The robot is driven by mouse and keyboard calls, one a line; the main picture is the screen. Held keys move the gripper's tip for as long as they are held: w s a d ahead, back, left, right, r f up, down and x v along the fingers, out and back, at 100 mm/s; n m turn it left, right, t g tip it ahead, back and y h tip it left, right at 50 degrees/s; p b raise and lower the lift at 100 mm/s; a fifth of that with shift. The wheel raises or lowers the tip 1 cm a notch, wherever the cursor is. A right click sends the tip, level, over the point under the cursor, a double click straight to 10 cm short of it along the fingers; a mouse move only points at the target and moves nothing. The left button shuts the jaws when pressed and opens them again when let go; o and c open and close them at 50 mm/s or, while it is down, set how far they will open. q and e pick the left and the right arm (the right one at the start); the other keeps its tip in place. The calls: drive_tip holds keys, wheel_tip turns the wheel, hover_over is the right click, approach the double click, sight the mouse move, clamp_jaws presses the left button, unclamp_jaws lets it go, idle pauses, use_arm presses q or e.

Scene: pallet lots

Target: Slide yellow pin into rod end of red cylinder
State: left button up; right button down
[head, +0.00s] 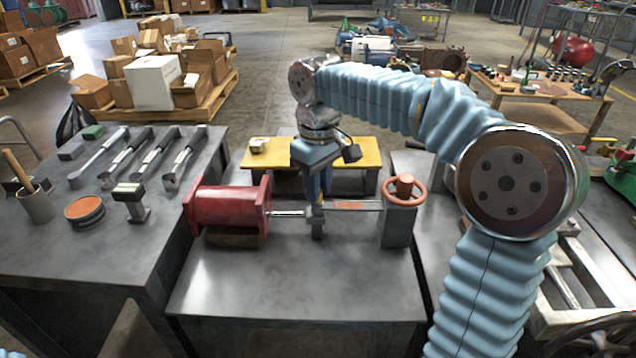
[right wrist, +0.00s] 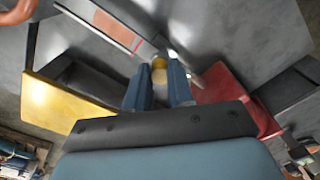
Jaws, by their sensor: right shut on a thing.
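The red cylinder (head: 228,205) lies on its side on the middle bench, and its bright rod points right. The rod end is at the upright grey piece (head: 317,222), right below my right gripper (head: 317,200). My right gripper points down and is shut on the yellow pin, which shows between the blue fingers in the right wrist view (right wrist: 159,66). The fingers hide most of the pin in the head view. I cannot tell how far the pin sits in the rod end. The red cylinder also shows in the right wrist view (right wrist: 236,98). My left gripper is out of view.
A grey block with an orange handwheel (head: 397,228) stands right of the rod. A yellow-topped table (head: 362,157) is behind. The left bench (head: 75,245) holds several tools and a cup. The front of the middle bench is clear.

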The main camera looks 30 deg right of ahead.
drive_tip(key=shift+f, duration=0.15)
drive_tip(key=c, duration=0.9)
unclamp_jaws()
wheel_tip(320, 180, up, 14)
drive_tip(key=p, duration=0.3)
